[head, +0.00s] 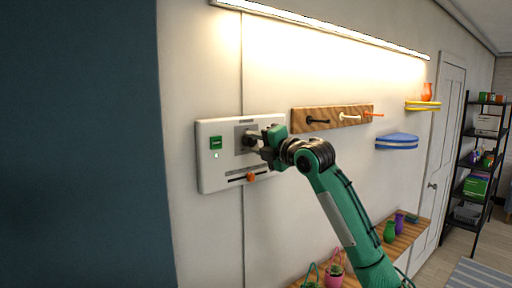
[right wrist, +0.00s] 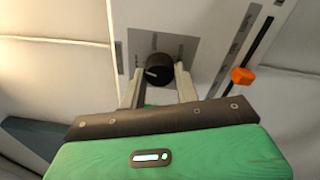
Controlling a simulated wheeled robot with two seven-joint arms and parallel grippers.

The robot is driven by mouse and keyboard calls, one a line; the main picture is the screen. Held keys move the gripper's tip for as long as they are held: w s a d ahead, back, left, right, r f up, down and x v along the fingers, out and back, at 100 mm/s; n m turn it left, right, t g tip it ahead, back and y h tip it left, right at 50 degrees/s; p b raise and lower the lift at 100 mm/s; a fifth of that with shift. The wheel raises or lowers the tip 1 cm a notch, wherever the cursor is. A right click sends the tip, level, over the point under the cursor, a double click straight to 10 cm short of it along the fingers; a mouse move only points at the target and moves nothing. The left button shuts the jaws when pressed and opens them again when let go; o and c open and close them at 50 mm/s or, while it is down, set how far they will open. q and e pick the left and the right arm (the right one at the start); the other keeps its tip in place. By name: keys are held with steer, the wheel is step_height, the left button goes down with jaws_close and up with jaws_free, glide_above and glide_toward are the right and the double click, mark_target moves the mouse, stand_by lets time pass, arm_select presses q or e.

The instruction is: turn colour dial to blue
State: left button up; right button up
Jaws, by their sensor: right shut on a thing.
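The colour dial is a black round knob (right wrist: 158,69) with a pale pointer mark, on a grey plate of the white wall panel (head: 215,178). It also shows in the head view (head: 250,139), partly covered by the gripper. My right gripper (head: 257,146) reaches the knob from the right. In the right wrist view its two fingers (right wrist: 158,80) stand on either side of the knob, shut on it. The pointer points toward the lower left in that view. The colour marks around the dial are too small to read. My left gripper is not in view.
The panel has a green switch (head: 215,142) and an orange slider knob (head: 250,176). A wooden hook rail (head: 332,117) is to the right, with blue (head: 397,141) and yellow (head: 422,106) shelves beyond. A wooden bench (head: 404,238) with pots stands below.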

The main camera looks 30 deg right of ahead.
steer(key=m, duration=0.4)
steer(key=shift+f+m+b, duration=0.15)
steer(key=shift+m+b, duration=0.15)
steer(key=shift+m, duration=0.1)
steer(key=m, duration=0.5)
steer(key=shift+a+m+t+h, duration=0.1)
steer(key=shift+m+t+h, duration=0.2)
steer(key=shift+m+h, duration=0.1)
steer(key=m+b, duration=0.1)
steer(key=m, duration=0.4)
steer(key=shift+m+h, duration=0.3)
steer(key=shift+m, duration=0.1)
steer(key=m, duration=0.5)
steer(key=shift+h, duration=0.4)
steer(key=m, duration=0.5)
steer(key=shift+a, duration=0.1)
steer(key=m, duration=0.4)
steer(key=shift+m+h+p, duration=0.3)
steer(key=shift+p, duration=0.05)
steer(key=m+p, duration=0.1)
steer(key=m, duration=0.3)
steer(key=shift+m+g, duration=0.3)
steer(key=shift+g, duration=0.1)
steer(key=m+p, duration=0.1)
steer(key=m, duration=0.3)
steer(key=shift+m, duration=0.3)
